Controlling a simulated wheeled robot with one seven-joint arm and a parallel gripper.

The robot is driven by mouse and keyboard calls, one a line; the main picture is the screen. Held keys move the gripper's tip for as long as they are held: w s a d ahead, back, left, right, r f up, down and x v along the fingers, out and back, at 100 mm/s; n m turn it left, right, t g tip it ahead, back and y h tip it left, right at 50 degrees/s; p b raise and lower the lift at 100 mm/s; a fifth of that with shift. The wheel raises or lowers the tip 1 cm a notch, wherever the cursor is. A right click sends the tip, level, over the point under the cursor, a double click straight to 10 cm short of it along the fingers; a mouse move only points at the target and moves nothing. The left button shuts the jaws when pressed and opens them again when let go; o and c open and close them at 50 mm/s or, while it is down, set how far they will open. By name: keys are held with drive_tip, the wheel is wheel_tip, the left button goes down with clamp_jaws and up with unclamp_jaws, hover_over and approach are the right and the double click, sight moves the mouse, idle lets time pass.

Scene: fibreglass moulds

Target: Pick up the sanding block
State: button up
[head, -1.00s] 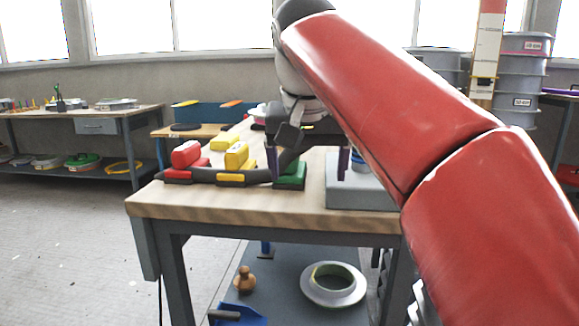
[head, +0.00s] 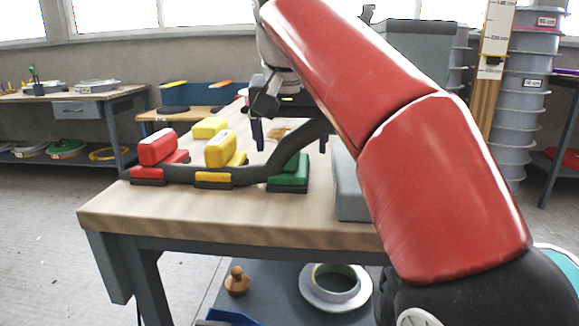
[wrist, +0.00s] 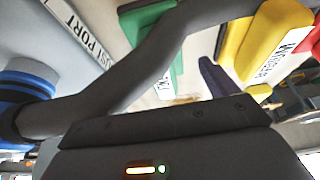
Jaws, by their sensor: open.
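No block in view is legibly marked as the sanding block. On the bench, a red block (head: 157,147) sits on a red base and a yellow block (head: 220,150) sits on a yellow base. Another yellow block (head: 209,127) lies behind them. A green base (head: 289,174) stands to their right. My gripper (head: 290,140) is open and empty, with its fingers apart above the bench near the green base. In the wrist view, one purple finger (wrist: 215,75) shows, with the labelled yellow block (wrist: 272,38) beyond it and a green piece (wrist: 160,45) nearer the left.
A dark curved hose (head: 240,176) runs across the coloured bases and passes close to my gripper. A grey box (head: 350,188) stands to the right, partly hidden by my arm. A blue port (wrist: 28,85) shows in the wrist view. The bench's front left is clear.

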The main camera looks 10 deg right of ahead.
sight(290, 137)
drive_tip(key=b+x, duration=0.1)
drive_tip(key=x, duration=0.3)
drive_tip(key=shift+a+f, duration=0.1)
drive_tip(key=shift+f, duration=0.05)
drive_tip(key=shift+c, duration=0.4)
drive_tip(key=c, duration=1.1)
wheel_tip(290, 137, up, 10)
drive_tip(key=p, duration=0.5)
